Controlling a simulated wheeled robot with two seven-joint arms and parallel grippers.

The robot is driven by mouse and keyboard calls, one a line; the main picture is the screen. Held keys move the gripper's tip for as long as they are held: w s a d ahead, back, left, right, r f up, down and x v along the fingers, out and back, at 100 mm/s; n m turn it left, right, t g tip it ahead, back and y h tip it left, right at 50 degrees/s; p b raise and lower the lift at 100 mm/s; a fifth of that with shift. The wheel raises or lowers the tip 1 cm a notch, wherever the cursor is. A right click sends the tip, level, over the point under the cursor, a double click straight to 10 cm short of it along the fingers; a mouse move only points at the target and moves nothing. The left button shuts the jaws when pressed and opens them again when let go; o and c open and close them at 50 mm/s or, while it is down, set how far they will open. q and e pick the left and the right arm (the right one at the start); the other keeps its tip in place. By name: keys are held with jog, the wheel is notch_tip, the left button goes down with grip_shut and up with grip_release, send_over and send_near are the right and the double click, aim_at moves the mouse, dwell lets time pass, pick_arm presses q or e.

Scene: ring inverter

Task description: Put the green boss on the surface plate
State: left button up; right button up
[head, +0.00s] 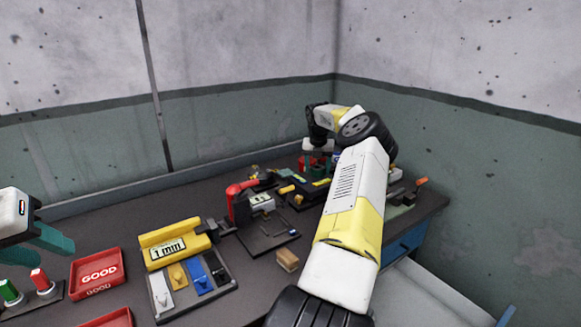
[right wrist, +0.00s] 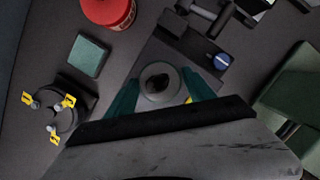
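A flat green square block (right wrist: 88,56) lies apart from the fingers at upper left. A larger green body (right wrist: 290,92) is at the right edge. I cannot tell which of these is the green boss or the surface plate. In the head view my right arm hides much of the far bench. My left gripper (head: 40,242) hangs at the left edge, partly cut off.
A yellow 1 mm box (head: 172,243) stands mid-bench. A red round container (right wrist: 108,10) and a black round fixture with yellow tabs (right wrist: 52,112) flank the green block.

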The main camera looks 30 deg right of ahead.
jog(key=shift+o, duration=0.7)
jog(key=shift+r, duration=0.2)
jog(key=v, duration=1.1)
jog(key=a+r+m, duration=0.2)
jog(key=a+r, duration=0.3)
jog(key=a, duration=0.3)
jog(key=a+r+m, duration=0.1)
jog(key=a+r, duration=0.4)
jog(key=a, duration=0.4)
jog(key=s+a+r+m+t, duration=0.1)
jog(key=s+a+r+m, duration=0.1)
jog(key=s+a+m, duration=0.3)
jog(key=s+a+r, duration=0.2)
jog(key=a, duration=0.4)
jog(key=s+a+f+m+t+y, duration=0.1)
jog(key=s+a+m, duration=0.4)
jog(key=s, duration=0.4)
jog(key=s+a+f+m+t+y, duration=0.1)
jog(key=s+a+m, duration=0.4)
jog(key=s+m, duration=0.3)
jog(key=s+a+f+m+y, duration=0.1)
jog(key=s+a+m, duration=0.4)
jog(key=s, duration=0.6)
jog(key=shift+f+m+t+y, duration=0.2)
jog(key=shift+m+t+y, duration=0.2)
jog(key=shift+m+y, duration=0.25)
